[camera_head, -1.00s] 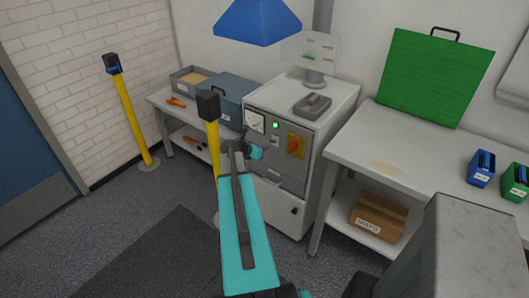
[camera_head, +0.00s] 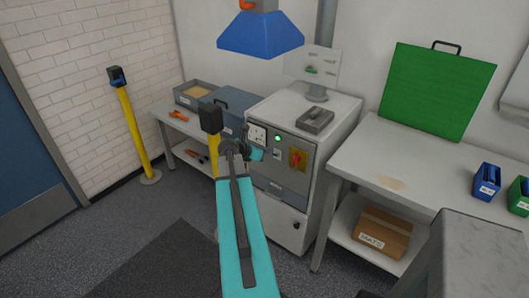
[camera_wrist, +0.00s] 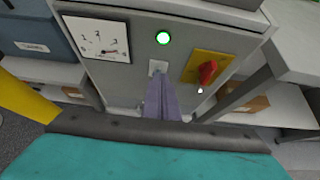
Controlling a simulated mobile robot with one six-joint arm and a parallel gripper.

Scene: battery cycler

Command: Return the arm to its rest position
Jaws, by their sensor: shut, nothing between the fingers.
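My teal arm (camera_head: 240,230) reaches forward to the front of the white and grey cycler cabinet (camera_head: 325,140). In the wrist view my gripper (camera_wrist: 160,85) is shut and empty, its purple-grey fingers together in front of a small pale plate (camera_wrist: 158,67) on the panel. I cannot tell whether the tips touch it. A green lamp (camera_wrist: 163,38) is lit above the plate. A dial (camera_wrist: 97,39) marked 1, 2, 3 is to the left. A red rotary switch (camera_wrist: 207,72) on a yellow plate is to the right. In the head view the arm's end hides the fingertips.
A black-topped yellow post (camera_head: 210,118) stands close to the arm's left, another (camera_head: 135,135) by the brick wall. A white bench (camera_head: 400,170) with a green board (camera_head: 437,90) is at right. Floor is clear at lower left.

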